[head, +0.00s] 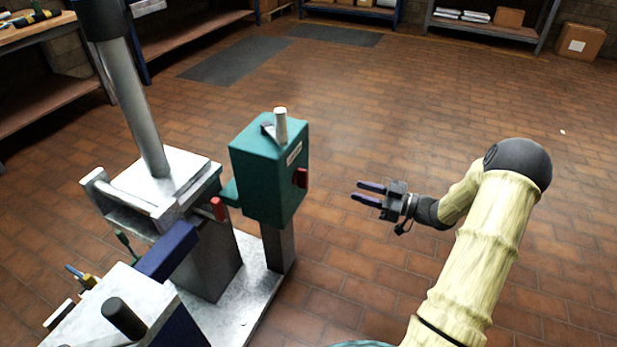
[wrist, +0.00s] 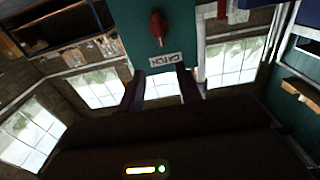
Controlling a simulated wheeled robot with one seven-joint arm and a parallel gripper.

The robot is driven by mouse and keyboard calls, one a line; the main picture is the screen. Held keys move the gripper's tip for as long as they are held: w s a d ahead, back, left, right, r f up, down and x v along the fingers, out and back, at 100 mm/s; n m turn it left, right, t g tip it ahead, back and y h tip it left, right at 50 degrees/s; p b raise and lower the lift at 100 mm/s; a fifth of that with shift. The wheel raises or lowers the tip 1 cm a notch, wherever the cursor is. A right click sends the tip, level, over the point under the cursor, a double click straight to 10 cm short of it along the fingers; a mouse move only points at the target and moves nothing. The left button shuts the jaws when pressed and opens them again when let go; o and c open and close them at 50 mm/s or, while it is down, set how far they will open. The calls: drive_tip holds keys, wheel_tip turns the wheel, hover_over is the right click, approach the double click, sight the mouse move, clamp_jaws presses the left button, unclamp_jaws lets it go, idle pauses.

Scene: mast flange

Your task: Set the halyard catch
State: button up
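A green box (head: 268,170) stands on a grey post left of my gripper. A red knob (head: 300,178) sits on its right-hand side. In the wrist view the same red knob (wrist: 158,28) is on the green face (wrist: 134,22), next to a white label (wrist: 165,60) reading "CATCH" upside down. My gripper (head: 356,190) is to the right of the box, pointing at it. Its two dark fingers are apart with nothing between them, and a gap separates them from the knob. In the wrist view the fingers (wrist: 160,82) show below the label.
A white cylinder (head: 280,126) stands on the box's top beside a small grey lever. A grey mast (head: 141,100) rises from a metal block at the left. Another red piece (head: 217,209) is left of the box. The tiled floor (head: 400,110) behind my gripper is clear.

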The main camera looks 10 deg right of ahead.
sight(307, 176)
drive_tip(key=b+x, duration=0.5)
drive_tip(key=x, duration=1)
drive_tip(key=shift+w+a+f+b, duration=0.15)
drive_tip(key=shift+a+f+b, duration=0.05)
drive_tip(key=shift+b, duration=0.15)
drive_tip(key=shift+w+a+r, duration=0.15)
drive_tip(key=shift+w+a, duration=0.15)
drive_tip(key=shift+a, duration=0.1)
drive_tip(key=shift+c, duration=0.2)
clamp_jaws()
